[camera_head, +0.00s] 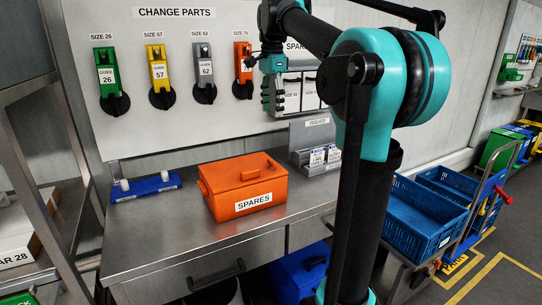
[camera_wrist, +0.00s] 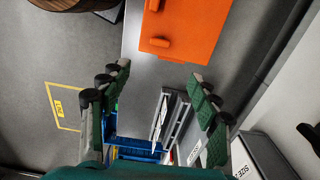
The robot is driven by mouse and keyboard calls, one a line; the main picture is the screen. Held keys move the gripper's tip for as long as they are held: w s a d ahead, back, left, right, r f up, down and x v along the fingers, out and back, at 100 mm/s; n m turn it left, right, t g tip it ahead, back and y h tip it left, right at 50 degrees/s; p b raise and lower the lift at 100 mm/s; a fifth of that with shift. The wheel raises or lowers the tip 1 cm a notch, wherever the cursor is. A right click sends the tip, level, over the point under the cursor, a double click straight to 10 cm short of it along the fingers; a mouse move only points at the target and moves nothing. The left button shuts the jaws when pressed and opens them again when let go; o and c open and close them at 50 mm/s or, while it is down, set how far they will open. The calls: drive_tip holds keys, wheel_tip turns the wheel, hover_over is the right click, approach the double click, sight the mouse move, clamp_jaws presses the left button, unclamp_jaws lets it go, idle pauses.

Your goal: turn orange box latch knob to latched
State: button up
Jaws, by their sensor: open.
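The orange box (camera_head: 222,190), labelled SPARES, sits on the steel bench with its lid down. A raised orange bar (camera_head: 250,174) lies on the lid, with a small orange piece beside it near the right edge. Which one is the latch knob, and its setting, I cannot tell. In the wrist view the box top (camera_wrist: 195,28) is at the upper edge, with a small orange block (camera_wrist: 160,42) on it. My gripper (camera_head: 272,108) hangs above and behind the box, in front of the wall panel. Its fingers are apart and empty in the wrist view (camera_wrist: 158,76).
A grey card holder (camera_head: 299,157) stands right of the box, behind it. A blue rack (camera_head: 146,188) lies to its left. Coloured guides with black knobs, such as the orange guide (camera_head: 242,62), hang on the wall. Blue crates (camera_head: 412,222) stand at right. The front bench strip is clear.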

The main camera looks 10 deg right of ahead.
sight(272, 160)
wheel_tip(272, 160, down, 17)
drive_tip(key=shift+f, duration=0.15)
idle(0.5)
drive_tip(key=c, duration=1.2)
